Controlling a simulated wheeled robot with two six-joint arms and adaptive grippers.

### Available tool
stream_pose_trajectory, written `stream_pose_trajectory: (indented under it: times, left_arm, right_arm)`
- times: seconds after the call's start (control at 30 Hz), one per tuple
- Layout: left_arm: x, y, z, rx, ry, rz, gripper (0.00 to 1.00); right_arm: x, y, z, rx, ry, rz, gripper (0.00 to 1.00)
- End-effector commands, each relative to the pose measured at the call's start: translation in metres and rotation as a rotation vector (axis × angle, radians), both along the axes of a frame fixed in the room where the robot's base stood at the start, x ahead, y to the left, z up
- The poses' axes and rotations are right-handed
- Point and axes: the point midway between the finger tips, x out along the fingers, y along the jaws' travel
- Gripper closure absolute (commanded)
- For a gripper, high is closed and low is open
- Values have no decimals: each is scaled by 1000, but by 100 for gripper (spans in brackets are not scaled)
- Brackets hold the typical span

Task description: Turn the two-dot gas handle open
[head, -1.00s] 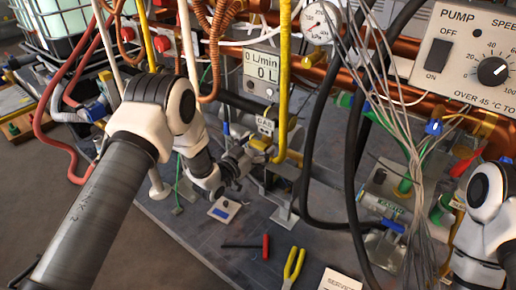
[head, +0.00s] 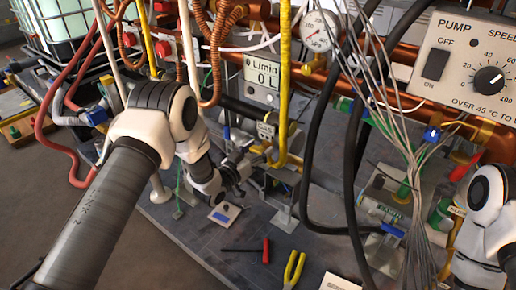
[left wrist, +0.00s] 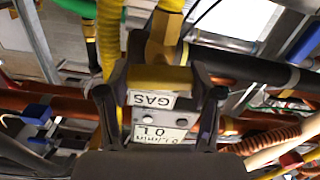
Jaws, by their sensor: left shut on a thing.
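The yellow gas handle (left wrist: 160,78) lies between the fingers of my left gripper (left wrist: 160,95) in the left wrist view, just above a white GAS tag (left wrist: 151,100). The fingers are shut on the handle. In the head view my left gripper (head: 244,163) reaches to the handle, at the foot of the yellow gas pipe (head: 284,85), below the L/min meter (head: 262,78). The fingers hide part of the handle, and I cannot clearly make out its dot marking. My right arm shows at the right edge of the head view, but its gripper is out of view.
A black hose (head: 312,140) and a bundle of grey wires (head: 412,200) hang right of the handle. A red-handled screwdriver (head: 266,251) and yellow-handled pliers (head: 293,268) lie on the grey bench (head: 215,245). The pump panel (head: 465,75) is at the upper right.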

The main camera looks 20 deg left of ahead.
Motion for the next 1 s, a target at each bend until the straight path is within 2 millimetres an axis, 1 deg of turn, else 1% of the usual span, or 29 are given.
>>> stream_pose_trajectory:
  times: [0.03, 0.4, 1.0]
  left_arm:
    - [0, 0, 2, -28, 12, 0, 71]
    - [0, 1, 2, -339, 126, -1, 71]
    - [1, 2, -1, -875, 320, 0, 71]
  right_arm:
    - [0, 0, 5, 0, 0, 0, 60]
    - [0, 0, 27, 0, 0, 0, 60]
    - [0, 0, 51, 0, 0, 0, 60]
